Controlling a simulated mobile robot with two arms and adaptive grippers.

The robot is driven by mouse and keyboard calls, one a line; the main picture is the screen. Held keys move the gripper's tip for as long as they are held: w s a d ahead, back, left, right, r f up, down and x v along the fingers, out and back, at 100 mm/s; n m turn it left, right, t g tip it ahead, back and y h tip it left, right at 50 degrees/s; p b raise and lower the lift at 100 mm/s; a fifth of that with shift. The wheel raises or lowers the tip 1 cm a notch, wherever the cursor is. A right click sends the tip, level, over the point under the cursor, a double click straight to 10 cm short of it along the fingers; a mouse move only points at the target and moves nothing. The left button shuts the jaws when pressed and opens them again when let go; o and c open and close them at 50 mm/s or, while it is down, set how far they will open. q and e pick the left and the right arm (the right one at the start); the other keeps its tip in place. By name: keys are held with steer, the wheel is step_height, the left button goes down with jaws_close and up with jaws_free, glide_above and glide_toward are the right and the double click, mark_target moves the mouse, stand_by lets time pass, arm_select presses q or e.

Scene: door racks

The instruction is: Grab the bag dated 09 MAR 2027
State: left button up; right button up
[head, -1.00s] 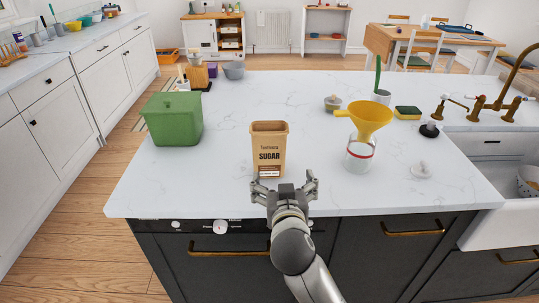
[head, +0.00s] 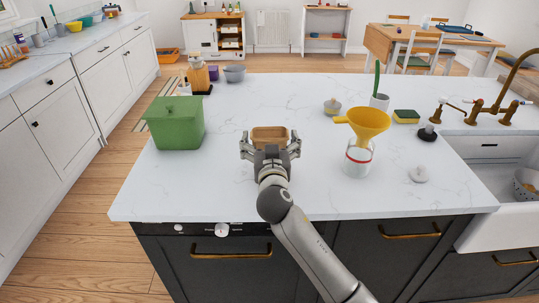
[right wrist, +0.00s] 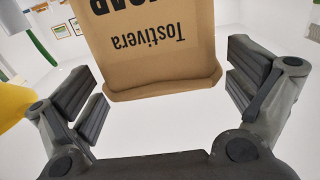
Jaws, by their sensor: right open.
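In the right wrist view gaps show between the fingers and the bag. The gripper hides the bag's lower front. My left gripper is out of view.
A green lidded bin (head: 176,122) stands to the left on the counter (head: 200,195). A yellow funnel (head: 369,122) sits on a glass jar (head: 358,158) to the right.

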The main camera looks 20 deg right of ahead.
steer(key=shift+x, duration=1.2)
steer(key=shift+c, duration=0.4)
steer(key=c, duration=1.3)
steer(key=shift+c, duration=0.2)
